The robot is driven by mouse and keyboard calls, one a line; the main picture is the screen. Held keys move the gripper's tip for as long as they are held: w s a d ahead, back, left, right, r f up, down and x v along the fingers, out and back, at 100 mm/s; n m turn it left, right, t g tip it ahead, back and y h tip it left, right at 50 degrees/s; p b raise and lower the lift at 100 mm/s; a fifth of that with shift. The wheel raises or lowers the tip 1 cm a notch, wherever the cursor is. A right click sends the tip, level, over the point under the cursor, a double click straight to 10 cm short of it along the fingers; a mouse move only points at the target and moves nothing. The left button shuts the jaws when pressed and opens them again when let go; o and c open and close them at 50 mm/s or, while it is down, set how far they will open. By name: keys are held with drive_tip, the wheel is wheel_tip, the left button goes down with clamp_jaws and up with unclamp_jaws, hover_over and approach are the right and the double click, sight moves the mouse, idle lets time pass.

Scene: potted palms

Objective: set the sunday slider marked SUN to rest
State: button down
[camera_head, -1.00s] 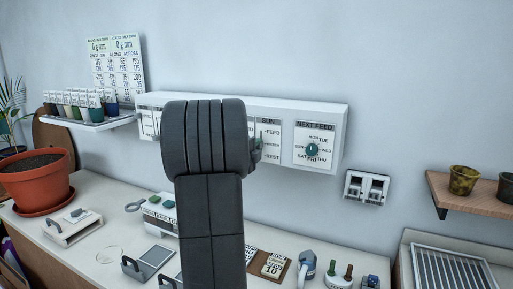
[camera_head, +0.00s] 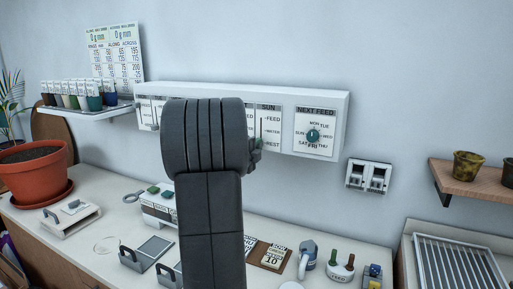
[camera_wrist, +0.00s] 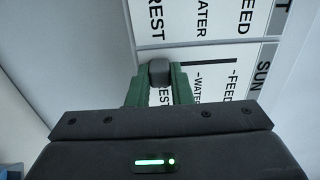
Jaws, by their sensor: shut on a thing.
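The SUN slider panel (camera_head: 269,128) is on the white wall unit, with FEED at the top, WATER in the middle and REST at the bottom. In the wrist view it appears turned sideways, with the SUN heading (camera_wrist: 262,69) at the right. My gripper (camera_wrist: 158,82) has its green fingers on both sides of the dark slider knob (camera_wrist: 158,70) and is shut on it. The knob stands level with the REST word, at the end of the dark slot. In the head view my arm hides most of the gripper and knob.
A NEXT FEED dial (camera_head: 313,136) is right of the SUN panel. Further right are a double wall switch (camera_head: 368,176) and a wooden shelf (camera_head: 470,181) with pots. Below, the bench (camera_head: 325,231) holds several small items. A large potted plant (camera_head: 33,173) stands left.

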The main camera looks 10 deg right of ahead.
drive_tip(key=shift+f, duration=0.3)
drive_tip(key=c, duration=1.3)
unclamp_jaws()
drive_tip(key=shift+r, duration=0.1)
drive_tip(key=b+v, duration=0.2)
drive_tip(key=v, duration=1.2)
drive_tip(key=shift+w+d, duration=0.1)
drive_tip(key=p+x, duration=0.1)
drive_tip(key=x, duration=0.3)
drive_tip(key=p+x, duration=0.1)
drive_tip(key=x, duration=0.4)
drive_tip(key=r+p+x, duration=0.1)
drive_tip(key=x, duration=0.3)
drive_tip(key=shift+w+d+r, duration=0.1)
drive_tip(key=shift+w+d, duration=0.1)
drive_tip(key=shift+w, duration=0.1)
